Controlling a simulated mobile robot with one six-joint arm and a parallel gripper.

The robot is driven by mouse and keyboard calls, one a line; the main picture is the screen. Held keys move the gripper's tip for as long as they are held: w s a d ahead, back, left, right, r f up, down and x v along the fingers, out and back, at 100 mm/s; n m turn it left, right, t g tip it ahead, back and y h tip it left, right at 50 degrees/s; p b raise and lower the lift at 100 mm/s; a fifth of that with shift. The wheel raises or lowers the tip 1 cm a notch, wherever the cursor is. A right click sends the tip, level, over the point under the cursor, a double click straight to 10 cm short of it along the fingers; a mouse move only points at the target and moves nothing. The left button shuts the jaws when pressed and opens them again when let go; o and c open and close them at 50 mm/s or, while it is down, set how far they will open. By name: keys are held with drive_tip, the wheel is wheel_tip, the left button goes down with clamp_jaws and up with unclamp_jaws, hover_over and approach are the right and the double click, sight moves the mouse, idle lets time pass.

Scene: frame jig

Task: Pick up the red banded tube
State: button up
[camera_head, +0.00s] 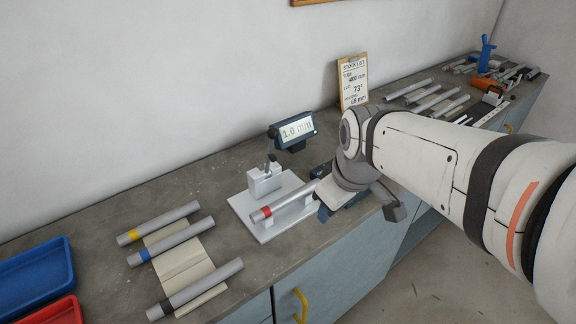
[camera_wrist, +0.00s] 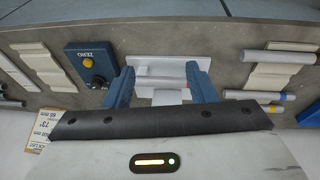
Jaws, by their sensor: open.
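The red banded tube (camera_head: 287,203) is grey with a red band near its left end. It lies on the white jig plate (camera_head: 248,224) in the head view. My gripper (camera_head: 321,192) is at the tube's right end, and the arm partly hides it there. In the wrist view my gripper (camera_wrist: 160,74) is open, its two blue fingers apart. The tube (camera_wrist: 158,83) shows between the fingers, across the gap, with the white jig behind it. Contact with the tube cannot be told.
A clamp block (camera_head: 265,180) stands on the jig behind the tube. A digital readout (camera_head: 293,131) showing 1.0 mm is further back. Yellow (camera_head: 160,222), blue (camera_head: 172,241) and black (camera_head: 195,288) banded tubes lie to the left, near a blue tray (camera_head: 35,275).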

sight(289, 197)
drive_tip(key=w+a+f+n+y+b, duration=0.1)
drive_tip(key=w+a+f+n+b, duration=0.15)
drive_tip(key=w+n, duration=0.55)
drive_tip(key=w+a+f+n+y+b, duration=0.1)
drive_tip(key=w+a+f+n+b, duration=0.1)
drive_tip(key=w+a+f+n, duration=0.5)
drive_tip(key=f+n, duration=0.1)
drive_tip(key=d+f, duration=0.1)
drive_tip(key=f, duration=0.1)
drive_tip(key=f+n+p, duration=0.1)
drive_tip(key=shift+w+d+f+n, duration=0.2)
drive_tip(key=shift+w+f+n, duration=0.1)
drive_tip(key=shift+w+f, duration=0.05)
drive_tip(key=shift+c, duration=0.2)
clamp_jaws()
